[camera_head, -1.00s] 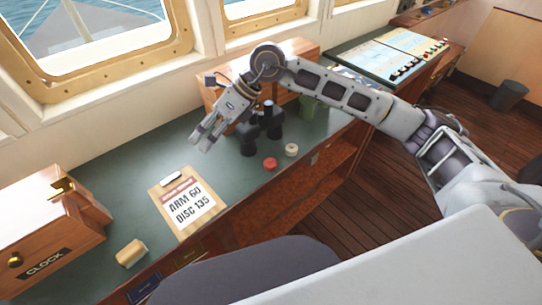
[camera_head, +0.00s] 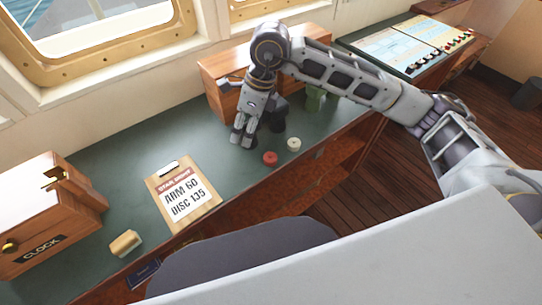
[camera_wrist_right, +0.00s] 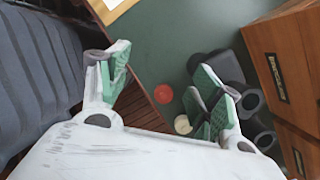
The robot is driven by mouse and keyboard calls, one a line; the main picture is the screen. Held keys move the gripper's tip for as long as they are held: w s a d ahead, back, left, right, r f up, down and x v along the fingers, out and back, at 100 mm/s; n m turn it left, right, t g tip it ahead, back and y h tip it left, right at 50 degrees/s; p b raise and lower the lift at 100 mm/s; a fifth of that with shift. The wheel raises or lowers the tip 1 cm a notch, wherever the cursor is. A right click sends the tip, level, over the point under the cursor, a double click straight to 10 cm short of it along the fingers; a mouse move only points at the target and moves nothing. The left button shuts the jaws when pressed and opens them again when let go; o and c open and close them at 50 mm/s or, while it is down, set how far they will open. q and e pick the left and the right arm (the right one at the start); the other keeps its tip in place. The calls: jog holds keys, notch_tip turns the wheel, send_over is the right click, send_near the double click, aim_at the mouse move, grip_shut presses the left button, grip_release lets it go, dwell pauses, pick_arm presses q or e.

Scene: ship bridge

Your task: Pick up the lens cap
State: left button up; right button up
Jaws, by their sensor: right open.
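A small round red disc (camera_head: 270,158) lies flat on the green desk top near its front edge. A cream ring-like disc (camera_head: 294,144) lies just right of it. I cannot tell for certain which is the lens cap. My right gripper (camera_head: 241,139) points down over the desk, left of and behind the red disc. In the right wrist view the gripper (camera_wrist_right: 160,72) is open and empty. The red disc (camera_wrist_right: 163,94) shows between its fingers, apart from them; the cream disc (camera_wrist_right: 182,124) shows close to one finger. My left gripper is not in view.
Black binoculars (camera_wrist_right: 241,92) stand close beside the right gripper, partly hidden by it in the head view. A wooden box (camera_head: 222,80) is behind. A clipboard (camera_head: 183,193), wooden block (camera_head: 125,243) and clock box (camera_head: 45,215) are left. The desk between clipboard and gripper is clear.

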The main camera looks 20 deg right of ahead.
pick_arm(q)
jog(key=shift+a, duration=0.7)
pick_arm(e)
jog(key=s+d+h, duration=0.1)
jog(key=d+h, duration=0.2)
jog(key=d, duration=0.3)
jog(key=shift+d+f+m+g, duration=0.15)
jog(key=shift+f+m+g, duration=0.15)
jog(key=shift+f+m, duration=0.15)
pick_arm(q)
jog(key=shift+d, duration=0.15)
pick_arm(e)
jog(key=shift+f, duration=0.15)
send_over(270, 156)
notch_tip(270, 156, down, 7)
jog(key=shift+s+d+f+p, duration=0.1)
jog(key=shift+f+p, duration=0.05)
jog(key=shift+p, duration=0.3)
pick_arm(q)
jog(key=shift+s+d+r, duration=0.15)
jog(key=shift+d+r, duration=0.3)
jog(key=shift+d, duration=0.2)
pick_arm(e)
jog(key=shift+f, duration=0.55)
